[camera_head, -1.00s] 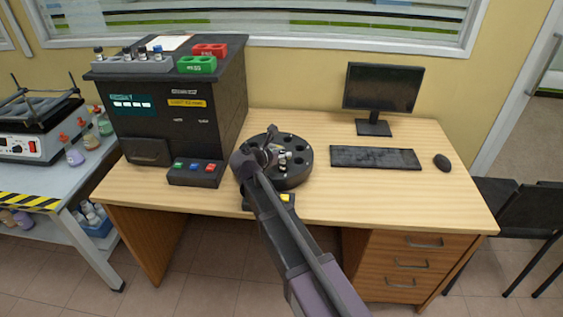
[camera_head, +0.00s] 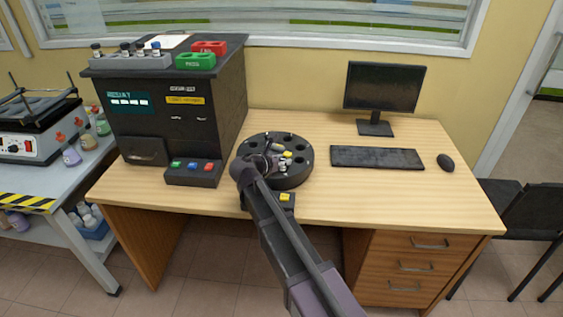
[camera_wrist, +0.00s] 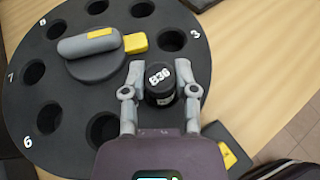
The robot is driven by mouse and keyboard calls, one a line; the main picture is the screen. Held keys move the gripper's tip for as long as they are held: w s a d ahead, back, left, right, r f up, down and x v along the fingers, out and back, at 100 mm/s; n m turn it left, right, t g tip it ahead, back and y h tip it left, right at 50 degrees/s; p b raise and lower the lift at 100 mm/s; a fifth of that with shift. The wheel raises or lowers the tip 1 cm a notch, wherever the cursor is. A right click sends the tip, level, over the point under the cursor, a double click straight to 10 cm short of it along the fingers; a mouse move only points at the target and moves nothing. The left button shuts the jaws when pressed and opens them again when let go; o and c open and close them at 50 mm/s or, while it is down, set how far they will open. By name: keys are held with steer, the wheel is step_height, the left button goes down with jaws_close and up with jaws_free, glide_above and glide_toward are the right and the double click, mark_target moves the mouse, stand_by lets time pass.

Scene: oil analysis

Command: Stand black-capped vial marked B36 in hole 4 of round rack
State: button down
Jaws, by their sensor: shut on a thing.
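The vial marked B36 has a black cap (camera_wrist: 160,84) with white lettering, seen from above in the wrist view. My gripper (camera_wrist: 162,88) is shut on it, one grey finger on each side. The round rack (camera_head: 277,182) is a black disc with holes near the desk's front edge; it also shows in the wrist view (camera_wrist: 75,88). The vial is at the rack's rim, next to the hole marked 3 (camera_wrist: 172,38), where hole 4 falls in the order. Number 4 is not visible. The vial's body is hidden beneath the cap, so its depth in the hole is unclear.
A grey and yellow hub piece (camera_wrist: 90,45) rises from the rack's middle, close to my left finger. The black analyser (camera_head: 180,110) stands left of the rack, with a button box (camera_head: 194,173) in front. A keyboard (camera_head: 376,157) lies to the right; desk between is clear.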

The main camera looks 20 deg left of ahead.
steer(key=shift+f, duration=0.15)
steer(key=shift+c, duration=2)
jaws_free()
steer(key=shift+r, duration=0.25)
steer(key=p+v, duration=0.4)
steer(key=v, duration=0.8)
steer(key=shift+p, duration=0.3)
steer(key=shift+w, duration=0.1)
